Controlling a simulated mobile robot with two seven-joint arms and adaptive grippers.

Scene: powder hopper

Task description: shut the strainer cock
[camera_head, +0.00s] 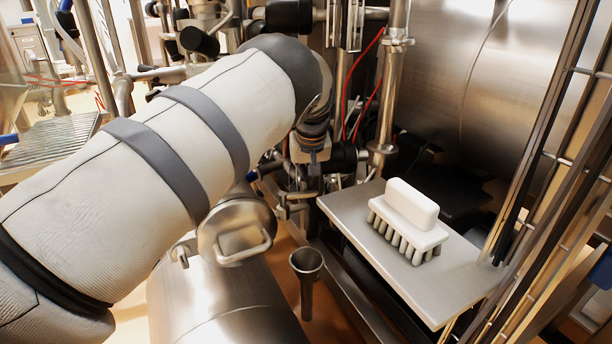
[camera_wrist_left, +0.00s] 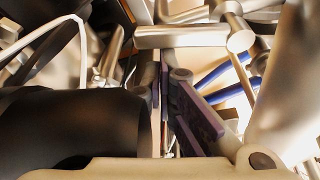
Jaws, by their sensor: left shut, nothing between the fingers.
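My left arm crosses the head view from the left, and its gripper (camera_head: 312,158) hangs at the pipework behind the steel shelf. In the left wrist view the gripper (camera_wrist_left: 166,75) is shut, with nothing between its dark fingers. Two blue bars, perhaps valve handles (camera_wrist_left: 220,72), lie just right of the fingers, beside a steel pipe fitting (camera_wrist_left: 185,37). A small blue end (camera_head: 251,176) shows below my wrist in the head view. I cannot tell which part is the strainer cock; my arm hides some of the pipework. My right gripper is not in view.
A white brush (camera_head: 408,220) lies on a steel shelf (camera_head: 455,280) right of the gripper. A steel funnel (camera_head: 306,262) and a round lid with a handle (camera_head: 237,228) are below. A large steel vessel (camera_head: 450,80) and upright pipes (camera_head: 389,90) stand close behind.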

